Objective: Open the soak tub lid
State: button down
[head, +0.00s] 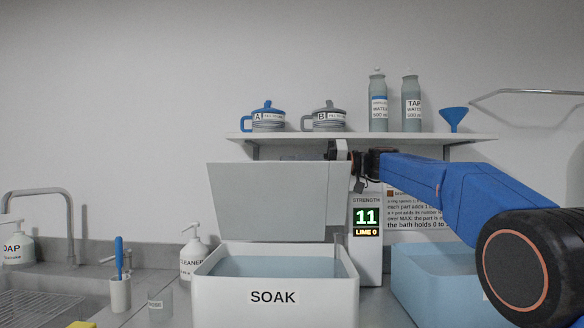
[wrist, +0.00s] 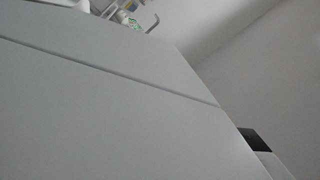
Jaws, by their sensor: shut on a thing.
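The soak tub (head: 272,299) is a white box labelled SOAK at the front centre of the head view, with pale blue liquid showing inside. Its grey lid (head: 270,195) is raised above the tub, tilted up with its broad face towards the camera. My gripper (head: 338,150) is at the lid's upper right corner, shut on the lid's edge. The exact grip is partly hidden. In the wrist view the lid (wrist: 110,110) fills most of the picture, and a dark fingertip shows at its right edge.
A shelf (head: 370,137) with lidded pots, bottles and a blue funnel (head: 453,117) is just above the lid. A strength display (head: 367,217) reading 11 stands behind the tub. A second tub (head: 435,280) is at right, a cleaner bottle (head: 193,257) at left.

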jog(key=shift+w+r, duration=0.15)
jog(key=shift+w, duration=0.35)
jog(key=c, duration=1.8)
grip_release()
jog(key=shift+c, duration=0.2)
jog(key=d, duration=1.7)
jog(key=shift+s+d, duration=0.25)
jog(key=shift+s, duration=0.05)
